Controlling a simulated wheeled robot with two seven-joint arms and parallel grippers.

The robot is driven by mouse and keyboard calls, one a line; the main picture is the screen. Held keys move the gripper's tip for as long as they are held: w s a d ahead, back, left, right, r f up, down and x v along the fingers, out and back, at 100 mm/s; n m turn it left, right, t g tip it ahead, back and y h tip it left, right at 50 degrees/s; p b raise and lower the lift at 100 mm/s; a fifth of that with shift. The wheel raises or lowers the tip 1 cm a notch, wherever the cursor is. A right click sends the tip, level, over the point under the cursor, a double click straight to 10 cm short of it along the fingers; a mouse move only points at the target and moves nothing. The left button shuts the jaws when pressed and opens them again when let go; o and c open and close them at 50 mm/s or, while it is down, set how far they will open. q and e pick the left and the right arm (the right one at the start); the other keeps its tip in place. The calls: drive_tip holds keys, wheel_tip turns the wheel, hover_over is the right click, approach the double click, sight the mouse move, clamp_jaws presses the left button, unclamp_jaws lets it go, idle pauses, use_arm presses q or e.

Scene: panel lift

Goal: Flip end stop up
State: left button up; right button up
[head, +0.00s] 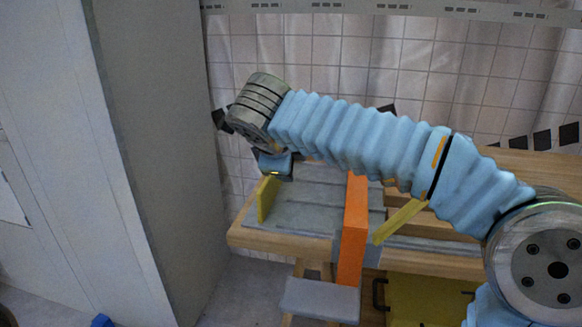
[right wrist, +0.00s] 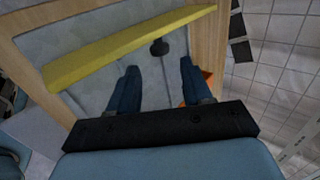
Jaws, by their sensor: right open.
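A yellow plate (head: 267,198), which looks like the end stop, stands on edge at the left end of the grey bench top (head: 300,218). My right arm reaches across from the right, and its gripper (head: 274,172) is just above and behind this plate; its fingertips are hidden there. In the right wrist view a long yellow bar (right wrist: 130,45), apparently the same plate, crosses beyond my right gripper (right wrist: 160,66). The two blue fingers are apart, with nothing gripped. A small dark round knob (right wrist: 158,47) shows between and beyond the fingertips. My left gripper is out of view.
An orange upright (head: 353,230) stands at the bench front, with a grey step (head: 320,299) at its foot. A second yellow bar (head: 401,221) slants beside it. A tall grey cabinet (head: 155,150) stands left. A tiled wall (head: 340,50) is behind the bench.

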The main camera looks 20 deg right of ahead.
drive_tip(key=v, duration=0.6)
drive_tip(key=shift+s+r+p, duration=0.2)
drive_tip(key=shift+r+p, duration=0.05)
drive_tip(key=shift+p, duration=0.05)
drive_tip(key=shift+a, duration=0.1)
